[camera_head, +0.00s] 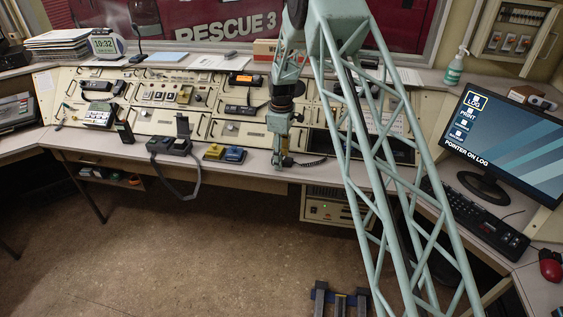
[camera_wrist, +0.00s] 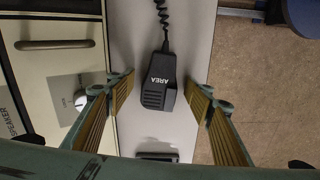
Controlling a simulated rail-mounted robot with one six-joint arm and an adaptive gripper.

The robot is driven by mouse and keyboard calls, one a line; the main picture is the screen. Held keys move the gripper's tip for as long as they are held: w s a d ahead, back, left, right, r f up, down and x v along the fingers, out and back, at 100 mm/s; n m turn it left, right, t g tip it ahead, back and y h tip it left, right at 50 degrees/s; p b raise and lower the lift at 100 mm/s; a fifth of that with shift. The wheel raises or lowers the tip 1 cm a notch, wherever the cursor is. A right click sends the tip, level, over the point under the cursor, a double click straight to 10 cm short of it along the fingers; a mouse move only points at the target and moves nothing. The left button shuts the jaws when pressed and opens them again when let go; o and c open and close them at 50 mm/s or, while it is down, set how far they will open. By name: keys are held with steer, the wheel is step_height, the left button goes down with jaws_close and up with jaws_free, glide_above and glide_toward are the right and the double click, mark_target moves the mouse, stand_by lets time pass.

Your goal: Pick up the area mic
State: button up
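The area mic (camera_wrist: 158,72) is a black hand microphone with white AREA lettering, lying on the pale desk top in the middle of the wrist view. Its coiled black cord (camera_wrist: 161,14) runs off the top of that view. My gripper (camera_wrist: 160,92) is open, with one ribbed finger on each side of the mic and a visible gap on both sides. In the head view my gripper (camera_head: 279,163) points down at the desk's front strip. The mic body is mostly hidden there; a dark coiled cord (camera_head: 312,163) shows to its right.
A sloping panel with a knob (camera_wrist: 80,102) and handle borders the mic on the left in the wrist view. The desk edge and open floor (camera_wrist: 262,75) are on the right. Yellow (camera_head: 213,151) and blue (camera_head: 234,155) units sit left of my gripper in the head view.

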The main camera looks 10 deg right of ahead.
steer(key=c, duration=1)
steer(key=shift+r, duration=0.1)
steer(key=shift+r+p, duration=0.5)
steer(key=shift+r, duration=1.05)
steer(key=shift+s+r, duration=0.15)
steer(key=s+a+r+p, duration=0.1)
steer(key=s+a+p, duration=0.1)
steer(key=s, duration=1.3)
steer(key=shift+s+a+r, duration=0.2)
steer(key=shift+a, duration=0.25)
